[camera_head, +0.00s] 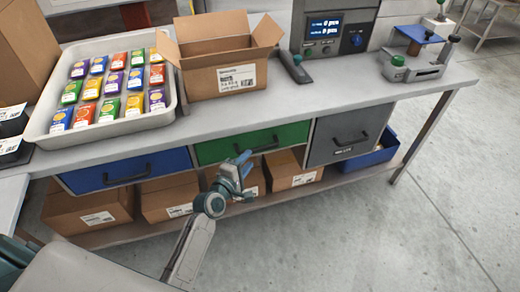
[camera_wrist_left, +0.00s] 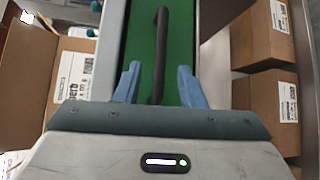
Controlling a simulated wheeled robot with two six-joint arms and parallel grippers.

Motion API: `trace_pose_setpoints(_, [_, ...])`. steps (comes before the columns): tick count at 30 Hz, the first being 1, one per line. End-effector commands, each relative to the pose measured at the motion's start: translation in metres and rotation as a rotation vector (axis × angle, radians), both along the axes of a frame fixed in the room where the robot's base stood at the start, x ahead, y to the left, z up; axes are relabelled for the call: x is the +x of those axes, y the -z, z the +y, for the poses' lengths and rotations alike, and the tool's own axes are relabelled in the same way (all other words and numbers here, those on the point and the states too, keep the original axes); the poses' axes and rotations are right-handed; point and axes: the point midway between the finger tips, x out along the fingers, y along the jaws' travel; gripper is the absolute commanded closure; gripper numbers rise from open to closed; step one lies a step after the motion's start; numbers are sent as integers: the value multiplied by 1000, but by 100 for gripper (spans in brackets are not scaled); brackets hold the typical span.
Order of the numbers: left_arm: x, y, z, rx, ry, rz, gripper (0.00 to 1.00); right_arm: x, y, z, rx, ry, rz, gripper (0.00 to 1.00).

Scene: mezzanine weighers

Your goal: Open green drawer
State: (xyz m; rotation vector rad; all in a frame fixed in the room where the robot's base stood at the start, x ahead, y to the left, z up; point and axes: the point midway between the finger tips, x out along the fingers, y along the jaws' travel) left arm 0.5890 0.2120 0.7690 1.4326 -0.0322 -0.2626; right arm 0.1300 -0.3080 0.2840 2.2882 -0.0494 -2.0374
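The green drawer (camera_head: 285,138) is in the bench's front, between a blue and a grey drawer, and looks shut. Its dark bar handle (camera_head: 262,146) runs across its face. My left gripper (camera_head: 240,162) is in front of the green drawer, near the left end of the handle. In the left wrist view the green drawer front (camera_wrist_left: 178,50) fills the middle, and the black handle (camera_wrist_left: 159,55) stands between the two blue fingers of the gripper (camera_wrist_left: 158,85). The fingers are apart, with gaps on both sides of the handle. My right gripper is not in view.
The blue drawer (camera_head: 128,172) and grey drawer (camera_head: 350,133) flank the green one. Cardboard boxes (camera_head: 290,170) stand on the lower shelf close under the gripper. A tray (camera_head: 160,118) of colourful packets and an open carton (camera_head: 222,78) stand on the bench. The floor at right is clear.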

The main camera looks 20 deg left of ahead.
Motion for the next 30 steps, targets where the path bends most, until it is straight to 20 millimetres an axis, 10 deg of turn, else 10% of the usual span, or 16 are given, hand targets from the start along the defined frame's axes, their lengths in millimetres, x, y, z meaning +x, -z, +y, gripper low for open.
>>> trace_pose_setpoints(10, [60,9,-12,0,0,0,64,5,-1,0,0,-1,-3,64])
trace_pose_setpoints(23, [72,11,-15,3,0,0,64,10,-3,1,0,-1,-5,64])
trace_pose_setpoints(30, [72,11,-15,3,0,0,100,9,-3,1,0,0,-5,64])
